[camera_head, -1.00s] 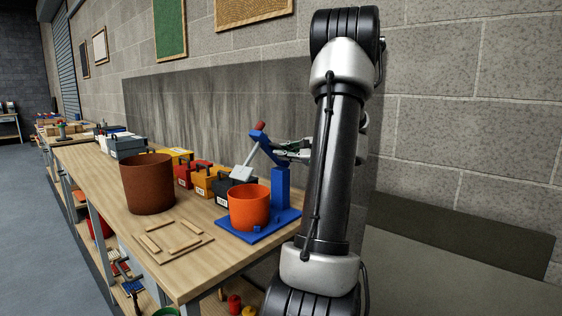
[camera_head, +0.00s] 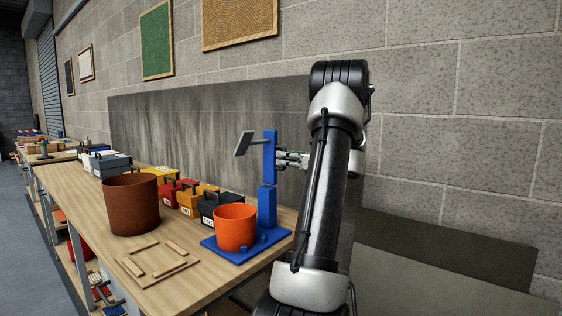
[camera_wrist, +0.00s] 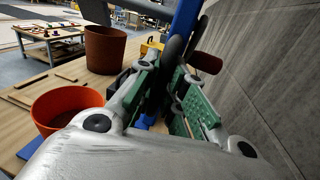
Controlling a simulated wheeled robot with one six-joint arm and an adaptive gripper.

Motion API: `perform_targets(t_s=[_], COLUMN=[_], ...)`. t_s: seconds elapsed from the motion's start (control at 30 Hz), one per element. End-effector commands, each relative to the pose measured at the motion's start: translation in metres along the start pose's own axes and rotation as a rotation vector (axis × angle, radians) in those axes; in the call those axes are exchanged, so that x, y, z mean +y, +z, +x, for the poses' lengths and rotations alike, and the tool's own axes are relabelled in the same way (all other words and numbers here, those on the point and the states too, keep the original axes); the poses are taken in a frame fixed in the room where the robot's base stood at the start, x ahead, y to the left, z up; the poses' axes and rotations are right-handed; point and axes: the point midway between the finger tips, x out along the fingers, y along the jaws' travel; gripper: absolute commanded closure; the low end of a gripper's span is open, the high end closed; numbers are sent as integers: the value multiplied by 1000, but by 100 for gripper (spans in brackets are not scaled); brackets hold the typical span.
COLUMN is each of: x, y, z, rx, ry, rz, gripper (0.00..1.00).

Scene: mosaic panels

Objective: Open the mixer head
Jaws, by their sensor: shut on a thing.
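The mixer has a blue base (camera_head: 229,252) and a blue column (camera_head: 267,207) at the right end of the workbench. Its blue head (camera_head: 270,157) stands upright above the column, with the grey beater (camera_head: 245,144) sticking out to the left, clear of the orange bowl (camera_head: 236,227). My gripper (camera_head: 281,159) is at the head's right side, shut on the mixer head. The wrist view shows the green-padded fingers (camera_wrist: 178,75) close against the blue head (camera_wrist: 186,17), with a dark red knob (camera_wrist: 205,62) beside them. The exact contact is partly hidden.
A brown pot (camera_head: 131,204) and a shallow wooden frame (camera_head: 157,264) stand left of the mixer. Several toolboxes (camera_head: 222,208) line the bench behind. A grey wall panel (camera_head: 190,125) is close behind the mixer. The space above the bowl is free.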

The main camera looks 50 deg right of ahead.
Motion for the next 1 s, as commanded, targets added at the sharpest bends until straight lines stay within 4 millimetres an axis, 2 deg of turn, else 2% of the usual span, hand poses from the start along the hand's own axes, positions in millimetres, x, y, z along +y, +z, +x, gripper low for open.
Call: perform_targets(t_s=[0.23,0.73,0.77,0.87,1.0], x=[-8,-9,-9,-9,-8], y=[0,-1,-1,-1,-1], z=[-2,-2,-2,-2,-2], rx=[-14,-16,-16,-16,-16], ry=[-3,-3,-3,-2,-1], rz=[66,81,81,81,80], gripper=[100,100,83,66,66])
